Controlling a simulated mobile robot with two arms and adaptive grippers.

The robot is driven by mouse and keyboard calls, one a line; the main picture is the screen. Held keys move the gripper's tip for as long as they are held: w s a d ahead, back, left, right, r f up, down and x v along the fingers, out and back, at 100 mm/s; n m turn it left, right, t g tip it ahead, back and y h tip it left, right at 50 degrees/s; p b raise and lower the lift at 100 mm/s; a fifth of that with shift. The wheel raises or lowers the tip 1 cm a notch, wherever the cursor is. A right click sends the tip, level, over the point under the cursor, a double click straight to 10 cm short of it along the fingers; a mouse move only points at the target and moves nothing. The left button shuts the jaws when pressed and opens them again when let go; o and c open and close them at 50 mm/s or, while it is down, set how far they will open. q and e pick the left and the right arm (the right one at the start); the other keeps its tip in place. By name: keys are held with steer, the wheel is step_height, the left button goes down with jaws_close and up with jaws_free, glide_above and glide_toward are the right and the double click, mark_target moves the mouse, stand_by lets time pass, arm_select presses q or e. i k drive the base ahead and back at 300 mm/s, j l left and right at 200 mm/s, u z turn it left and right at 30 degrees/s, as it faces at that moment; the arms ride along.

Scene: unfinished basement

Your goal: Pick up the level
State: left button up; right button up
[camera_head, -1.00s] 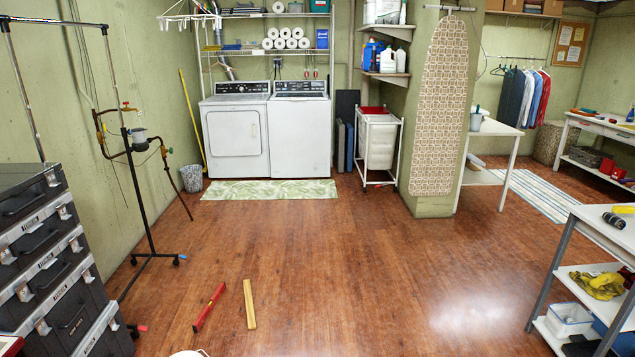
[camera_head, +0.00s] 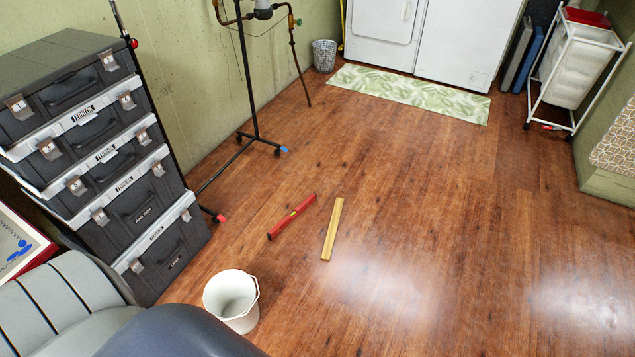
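The level (camera_head: 292,217) is a red bar with a small yellowish part near its middle. It lies flat on the brown wooden floor, left of the middle of the head view. A yellow wooden strip (camera_head: 332,229) lies just to its right, apart from it. Neither of my grippers shows in the view.
A white bucket (camera_head: 232,299) stands on the floor nearer than the level. A stack of dark tool cases (camera_head: 110,160) and a wheeled black stand (camera_head: 250,100) are at the left. A grey seat (camera_head: 60,310) fills the bottom left. The floor (camera_head: 430,220) to the right is clear.

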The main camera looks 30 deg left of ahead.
mark_target(304, 204)
steer(key=i+u, duration=0.1)
steer(key=i, duration=0.7)
steer(key=i+l+u, duration=0.1)
steer(key=i, duration=0.75)
steer(key=l, duration=0.1)
